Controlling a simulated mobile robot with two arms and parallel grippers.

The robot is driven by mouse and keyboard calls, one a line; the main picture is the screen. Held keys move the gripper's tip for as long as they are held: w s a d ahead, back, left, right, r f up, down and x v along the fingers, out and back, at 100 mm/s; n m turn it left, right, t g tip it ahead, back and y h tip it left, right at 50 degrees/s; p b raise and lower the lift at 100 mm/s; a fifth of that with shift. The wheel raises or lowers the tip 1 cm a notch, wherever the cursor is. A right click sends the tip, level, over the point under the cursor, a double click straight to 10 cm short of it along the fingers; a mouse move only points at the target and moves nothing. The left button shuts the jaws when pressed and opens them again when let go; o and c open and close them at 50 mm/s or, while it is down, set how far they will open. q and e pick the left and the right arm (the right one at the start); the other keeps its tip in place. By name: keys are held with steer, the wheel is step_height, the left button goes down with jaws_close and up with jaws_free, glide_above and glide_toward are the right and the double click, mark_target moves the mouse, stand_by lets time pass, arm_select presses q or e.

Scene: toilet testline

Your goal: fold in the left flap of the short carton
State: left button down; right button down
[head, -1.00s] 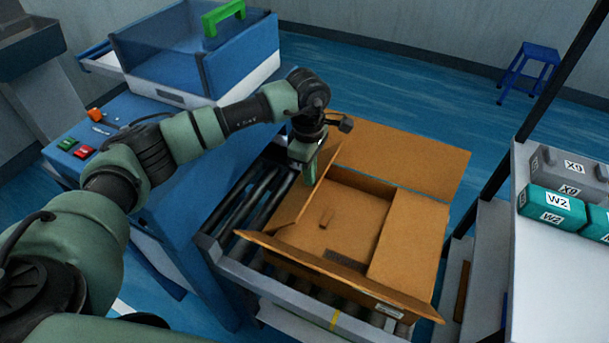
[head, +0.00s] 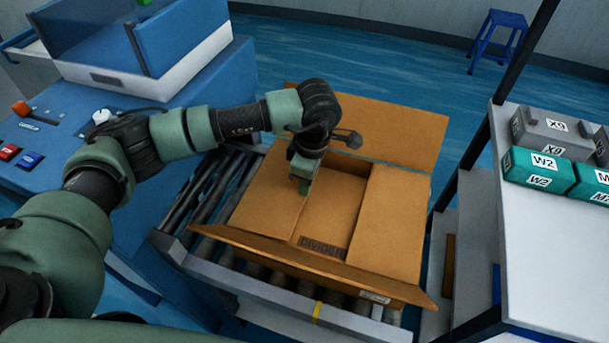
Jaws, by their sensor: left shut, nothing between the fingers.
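The short carton (head: 335,212) sits open on a roller conveyor, brown, with a dark "DIVIDER" print visible inside. Its left flap (head: 262,205) lies folded inward over the left part of the opening. The right flap (head: 388,215) is also folded inward. The back flap (head: 395,130) and the front flap (head: 310,262) spread outward. My left gripper (head: 303,186) is shut and empty, pointing down at the inner edge of the left flap; it seems to touch it. The gripper and wrist hide the flap's far corner. My right gripper is not in view.
The conveyor rail (head: 260,305) runs in front. At right, a white table (head: 550,245) holds grey and teal boxes (head: 540,170). A blue stool (head: 497,38) stands far back.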

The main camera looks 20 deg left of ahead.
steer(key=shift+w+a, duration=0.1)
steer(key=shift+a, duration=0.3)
arm_select(q)
steer(key=shift+a+f, duration=0.1)
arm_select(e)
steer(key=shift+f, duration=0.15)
